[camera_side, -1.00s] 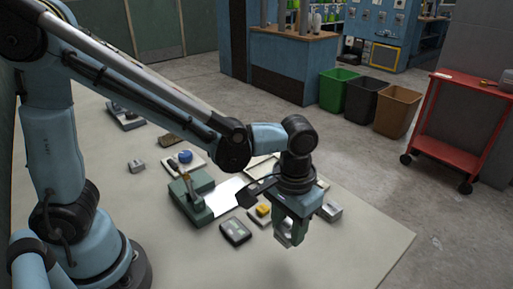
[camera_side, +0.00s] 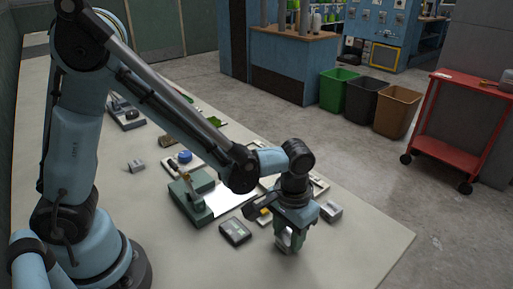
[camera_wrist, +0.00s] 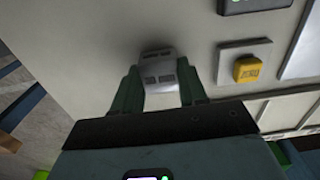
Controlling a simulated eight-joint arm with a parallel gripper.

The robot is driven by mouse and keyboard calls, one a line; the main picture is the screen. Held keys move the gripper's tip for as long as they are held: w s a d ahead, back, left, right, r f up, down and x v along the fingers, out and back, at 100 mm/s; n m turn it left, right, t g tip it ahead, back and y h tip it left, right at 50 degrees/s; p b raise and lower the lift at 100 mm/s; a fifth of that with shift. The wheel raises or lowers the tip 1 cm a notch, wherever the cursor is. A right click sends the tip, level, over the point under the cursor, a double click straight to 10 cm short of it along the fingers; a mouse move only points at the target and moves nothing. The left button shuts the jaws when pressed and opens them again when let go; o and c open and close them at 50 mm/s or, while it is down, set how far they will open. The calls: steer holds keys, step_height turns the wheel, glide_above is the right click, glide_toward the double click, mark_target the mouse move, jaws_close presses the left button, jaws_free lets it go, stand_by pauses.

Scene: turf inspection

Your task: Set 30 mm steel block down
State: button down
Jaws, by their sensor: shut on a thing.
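The steel block (camera_wrist: 158,68) is a grey metal piece with dark slots, held between the two green fingers of my gripper (camera_wrist: 159,85) in the wrist view. In the side view my gripper (camera_side: 289,243) points down over the right part of the pale table (camera_side: 340,250), shut on the block (camera_side: 284,241). The fingers hide part of the block there. The block is low, at or just above the tabletop; I cannot tell whether its underside touches. A soft shadow lies right beside it in the wrist view.
A yellow block (camera_wrist: 247,69) on a grey plate and a dark device (camera_side: 235,231) lie close by. A small grey block (camera_side: 331,211) sits on the table to the gripper's right. A green stand (camera_side: 192,203) is further left. The table in front of the gripper is clear.

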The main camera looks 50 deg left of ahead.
mark_target(288, 236)
steer(key=shift+f, duration=0.15)
steer(key=c, duration=0.6)
jaws_free()
step_height(288, 236, up, 12)
steer(key=s+a+t, duration=0.2)
steer(key=a+t, duration=0.1)
steer(key=a, duration=0.4)
steer(key=s+a+r+t, duration=0.1)
steer(key=s+a+t, duration=0.1)
steer(key=a+t, duration=0.2)
steer(key=shift+a, duration=1.8)
steer(key=shift+r, duration=0.1)
